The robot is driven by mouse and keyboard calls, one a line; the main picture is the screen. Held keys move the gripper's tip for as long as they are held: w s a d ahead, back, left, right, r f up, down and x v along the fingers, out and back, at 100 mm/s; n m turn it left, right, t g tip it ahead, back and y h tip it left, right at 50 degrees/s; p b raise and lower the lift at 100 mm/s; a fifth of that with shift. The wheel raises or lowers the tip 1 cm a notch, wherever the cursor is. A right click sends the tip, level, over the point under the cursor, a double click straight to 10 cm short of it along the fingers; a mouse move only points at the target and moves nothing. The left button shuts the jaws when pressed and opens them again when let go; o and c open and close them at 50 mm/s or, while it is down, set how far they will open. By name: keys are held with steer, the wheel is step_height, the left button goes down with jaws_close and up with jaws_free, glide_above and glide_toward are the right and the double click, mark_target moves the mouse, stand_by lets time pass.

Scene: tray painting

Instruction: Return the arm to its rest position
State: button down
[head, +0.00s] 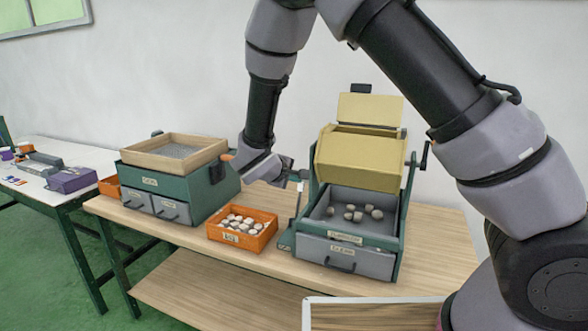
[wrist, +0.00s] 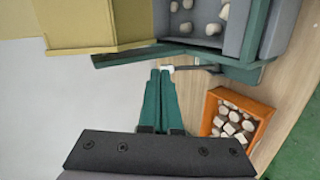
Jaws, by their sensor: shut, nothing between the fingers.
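My gripper (head: 290,172) is at the end of my arm, between the green two-drawer unit and the yellow-hopper machine, above the table. In the wrist view its two green fingers (wrist: 160,78) are together with nothing between them. A small pale lever end (wrist: 167,69) shows close to the fingertips; I cannot tell whether they touch it. My arm reaches in from the right, arches over the machine and bends down to the gripper.
The yellow hopper (head: 360,160) stands over a grey tray (head: 330,222) of stones. An orange bin (head: 241,240) of stones stands left of it. The green unit (head: 196,192) carries a wooden-framed tray (head: 205,152). A white table (head: 35,190) with small items is at far left.

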steer(key=s+d+r+m+g+y, duration=0.1)
steer(key=s+d+r+m+g, duration=0.2)
steer(key=d+r+m, duration=0.55)
steer(key=s+d+r+m+g, duration=0.1)
steer(key=s+d+r+g, duration=0.4)
steer(key=d, duration=0.8)
steer(key=s+d+r+m+t+y, duration=0.2)
steer(key=s+r+m+y, duration=0.1)
steer(key=s+r, duration=0.4)
steer(key=s+d+r+m+t+y, duration=0.2)
steer(key=s+d+r+m+y, duration=0.1)
steer(key=s+r, duration=0.3)
steer(key=shift+s+r+m+t, duration=0.3)
steer(key=shift+s+r+m, duration=0.05)
steer(key=shift+s, duration=0.65)
